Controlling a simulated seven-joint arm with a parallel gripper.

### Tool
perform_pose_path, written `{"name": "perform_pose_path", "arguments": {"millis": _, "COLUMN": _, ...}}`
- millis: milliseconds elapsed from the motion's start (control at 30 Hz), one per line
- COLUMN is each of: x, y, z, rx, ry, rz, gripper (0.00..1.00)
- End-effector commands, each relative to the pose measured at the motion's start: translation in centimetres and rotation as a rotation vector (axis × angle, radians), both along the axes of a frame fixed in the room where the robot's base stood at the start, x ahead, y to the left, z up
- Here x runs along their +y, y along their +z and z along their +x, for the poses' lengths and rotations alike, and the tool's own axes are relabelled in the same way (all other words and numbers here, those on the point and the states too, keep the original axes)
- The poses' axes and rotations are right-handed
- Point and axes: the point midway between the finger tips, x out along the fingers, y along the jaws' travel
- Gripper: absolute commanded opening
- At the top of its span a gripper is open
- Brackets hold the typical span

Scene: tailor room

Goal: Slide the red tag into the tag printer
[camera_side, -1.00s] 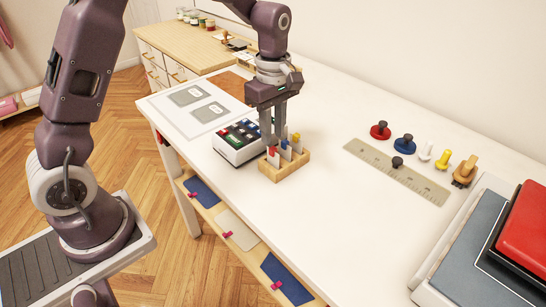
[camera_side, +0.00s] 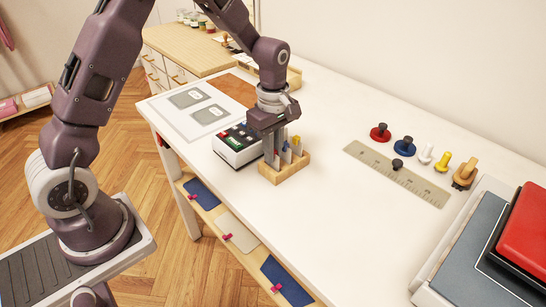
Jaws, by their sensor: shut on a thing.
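The wooden rack (camera_side: 287,172) stands on the white table and holds upright tags with coloured tops. A blue-topped tag (camera_side: 285,147) and a yellow-topped tag (camera_side: 296,140) show in it. My gripper (camera_side: 274,158) is low over the rack's left end, pointing down, its fingers shut on the red tag. The fingers hide the red tag in this view. The tag appears to be still in its slot. A white box with a dark top, a small green screen and coloured keys (camera_side: 238,145), apparently the tag printer, stands just left of the rack.
A metal ruler (camera_side: 398,172) lies right of the rack, with several coloured knobbed pieces (camera_side: 404,144) behind it. A press with a red top (camera_side: 525,225) stands at the right. A pale mat (camera_side: 190,110) lies at the far left. The table front is clear.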

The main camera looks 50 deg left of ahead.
Motion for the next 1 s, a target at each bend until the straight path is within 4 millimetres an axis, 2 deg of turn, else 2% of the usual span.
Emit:
{"name": "perform_pose_path", "arguments": {"millis": 133, "x": 0.0, "y": 1.4, "z": 0.1, "rx": -0.005, "ry": 0.0, "rz": 0.001, "gripper": 0.0}}
{"name": "perform_pose_path", "arguments": {"millis": 400, "x": 0.0, "y": 8.1, "z": 0.1, "rx": -0.005, "ry": -0.001, "rz": 0.0, "gripper": 0.0}}
{"name": "perform_pose_path", "arguments": {"millis": 533, "x": 0.8, "y": 9.7, "z": 0.7, "rx": -0.001, "ry": 0.004, "rz": 0.0, "gripper": 0.0}}
{"name": "perform_pose_path", "arguments": {"millis": 667, "x": 4.0, "y": 9.9, "z": 3.1, "rx": 0.001, "ry": 0.01, "rz": 0.001, "gripper": 0.0}}
{"name": "perform_pose_path", "arguments": {"millis": 800, "x": 8.6, "y": 9.5, "z": 5.8, "rx": 0.0, "ry": 0.011, "rz": 0.0, "gripper": 0.0}}
{"name": "perform_pose_path", "arguments": {"millis": 900, "x": 11.2, "y": 9.3, "z": 6.9, "rx": 0.0, "ry": 0.006, "rz": 0.0, "gripper": 0.0}}
{"name": "perform_pose_path", "arguments": {"millis": 1000, "x": 12.5, "y": 9.0, "z": 7.3, "rx": 0.0, "ry": 0.002, "rz": 0.0, "gripper": 0.0}}
